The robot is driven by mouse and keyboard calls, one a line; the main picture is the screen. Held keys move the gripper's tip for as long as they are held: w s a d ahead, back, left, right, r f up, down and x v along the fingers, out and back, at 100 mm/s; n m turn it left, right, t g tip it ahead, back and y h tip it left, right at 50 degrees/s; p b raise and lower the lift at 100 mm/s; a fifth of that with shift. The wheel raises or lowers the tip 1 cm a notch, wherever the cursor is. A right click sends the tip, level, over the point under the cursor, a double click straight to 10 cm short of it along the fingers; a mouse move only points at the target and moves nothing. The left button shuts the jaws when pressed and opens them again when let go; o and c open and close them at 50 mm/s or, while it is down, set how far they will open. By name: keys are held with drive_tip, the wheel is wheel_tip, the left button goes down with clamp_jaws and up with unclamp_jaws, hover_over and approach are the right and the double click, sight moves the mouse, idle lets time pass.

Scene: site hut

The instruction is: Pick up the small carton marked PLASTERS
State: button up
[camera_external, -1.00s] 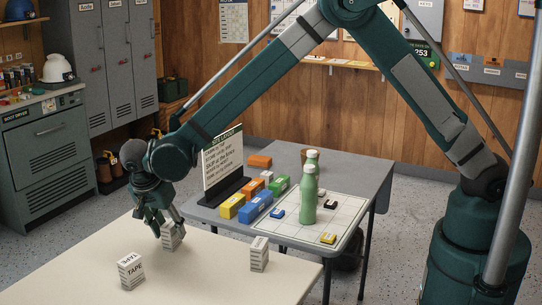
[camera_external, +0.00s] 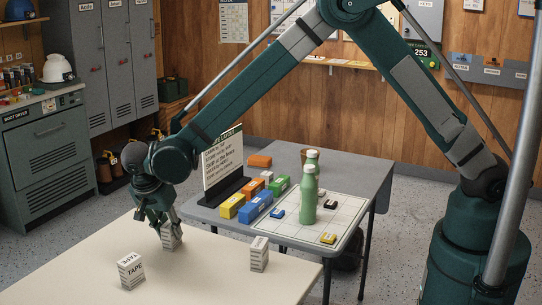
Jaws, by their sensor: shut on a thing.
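My gripper (camera_external: 168,229) is over the cream table, fingers pointing down, shut on a small white carton with grey print (camera_external: 171,238). The fingers cover its upper part, and I cannot read its marking. The carton is at or very near the table top; I cannot tell whether it touches. A white carton marked TAPE (camera_external: 131,270) stands to the left and nearer the camera. Another small white carton (camera_external: 259,254) stands upright to the right; its print is too small to read.
The cream table (camera_external: 215,272) is bare between the cartons. Behind it, a grey table (camera_external: 345,172) holds a sign on a stand (camera_external: 223,166), coloured blocks, a gridded board (camera_external: 345,212) and green bottles (camera_external: 307,195). Lockers (camera_external: 115,70) stand at the back left.

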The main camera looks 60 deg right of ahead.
drive_tip(key=shift+r+p, duration=1.05)
drive_tip(key=shift+r, duration=3.95)
